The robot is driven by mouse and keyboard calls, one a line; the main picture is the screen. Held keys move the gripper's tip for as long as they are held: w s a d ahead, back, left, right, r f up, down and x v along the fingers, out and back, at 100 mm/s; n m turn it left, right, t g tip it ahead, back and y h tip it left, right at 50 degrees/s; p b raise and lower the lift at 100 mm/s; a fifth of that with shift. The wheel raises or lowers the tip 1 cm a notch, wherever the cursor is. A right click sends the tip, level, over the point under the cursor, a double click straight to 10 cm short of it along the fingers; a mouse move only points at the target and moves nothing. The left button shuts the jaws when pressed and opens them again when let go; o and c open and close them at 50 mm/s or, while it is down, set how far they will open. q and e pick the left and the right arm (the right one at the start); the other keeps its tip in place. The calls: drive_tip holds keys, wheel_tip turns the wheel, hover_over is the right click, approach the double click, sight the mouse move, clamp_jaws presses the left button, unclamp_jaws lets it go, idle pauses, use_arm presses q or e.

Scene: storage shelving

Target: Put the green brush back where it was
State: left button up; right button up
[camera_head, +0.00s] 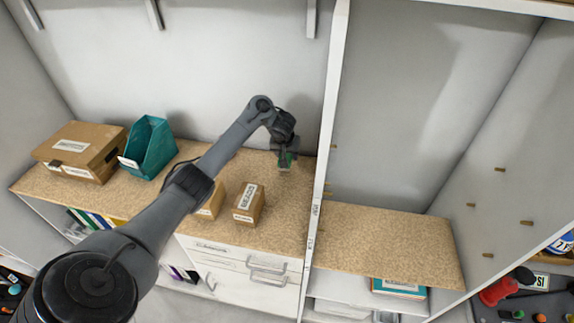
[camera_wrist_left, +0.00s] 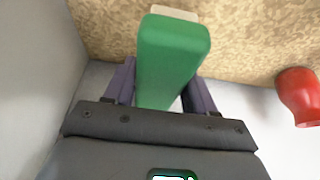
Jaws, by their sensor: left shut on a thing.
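The green brush (camera_wrist_left: 168,60) is between the two fingers of my left gripper (camera_wrist_left: 160,85), which is shut on it. Its pale end points at the speckled cork-like shelf board in the left wrist view. In the head view my left gripper (camera_head: 285,150) is over the back right of the left bay's board (camera_head: 285,205), near the upright divider. I cannot tell whether the brush touches the board. My right gripper is not in view.
A cardboard box (camera_head: 85,150), a teal bin (camera_head: 150,147) and a small labelled box (camera_head: 249,203) stand on the left bay's board. The white divider (camera_head: 325,130) is close on the right. A red object (camera_wrist_left: 298,95) shows in the left wrist view. The right bay's board (camera_head: 390,240) is bare.

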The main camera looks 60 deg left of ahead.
use_arm(q)
drive_tip(key=shift+f+b, duration=0.3)
drive_tip(key=shift+f, duration=1.65)
drive_tip(key=shift+a+f, duration=0.1)
drive_tip(key=shift+f, duration=0.05)
drive_tip(key=o, duration=1)
drive_tip(key=shift+f, duration=0.15)
